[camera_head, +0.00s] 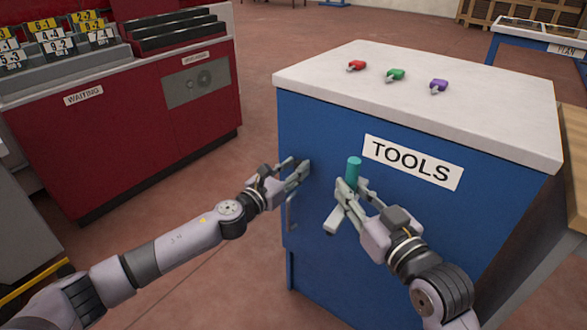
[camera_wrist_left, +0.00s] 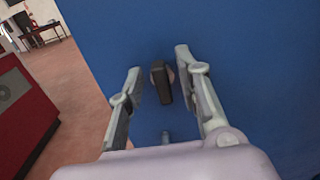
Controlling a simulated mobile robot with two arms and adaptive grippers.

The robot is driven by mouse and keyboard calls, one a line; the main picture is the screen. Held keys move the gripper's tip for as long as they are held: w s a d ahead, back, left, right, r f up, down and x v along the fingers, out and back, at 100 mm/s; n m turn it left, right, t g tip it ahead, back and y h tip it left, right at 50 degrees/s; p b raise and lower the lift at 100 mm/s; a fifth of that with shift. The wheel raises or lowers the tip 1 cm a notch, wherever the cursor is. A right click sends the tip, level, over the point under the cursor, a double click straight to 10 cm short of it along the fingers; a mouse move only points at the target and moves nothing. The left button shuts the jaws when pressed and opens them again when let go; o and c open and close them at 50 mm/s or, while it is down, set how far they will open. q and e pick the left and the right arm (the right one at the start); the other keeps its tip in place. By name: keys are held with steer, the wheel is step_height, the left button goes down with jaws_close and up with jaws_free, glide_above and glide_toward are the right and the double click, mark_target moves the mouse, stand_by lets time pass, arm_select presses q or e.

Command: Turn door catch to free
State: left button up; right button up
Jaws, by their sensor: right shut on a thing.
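The door catch (camera_wrist_left: 161,84) is a small dark bar on the blue door (camera_wrist_left: 245,60), close to upright and slightly tilted in the left wrist view. My left gripper (camera_head: 296,168) is open at the left side of the door. In its wrist view its two fingers (camera_wrist_left: 158,80) stand on either side of the catch, with gaps visible. In the head view the gripper hides the catch. My right gripper (camera_head: 352,189) is shut on a teal cylinder (camera_head: 354,167) and holds it upright in front of the door.
A grey door handle (camera_head: 291,213) is below my left gripper. The blue cabinet has a TOOLS sign (camera_head: 412,162). Red (camera_head: 357,66), green (camera_head: 396,75) and purple (camera_head: 439,86) small items lie on its white top. A red cabinet (camera_head: 150,115) stands left, across open floor.

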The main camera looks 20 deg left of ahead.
arm_select(q)
steer(key=shift+c, duration=0.2)
jaws_close()
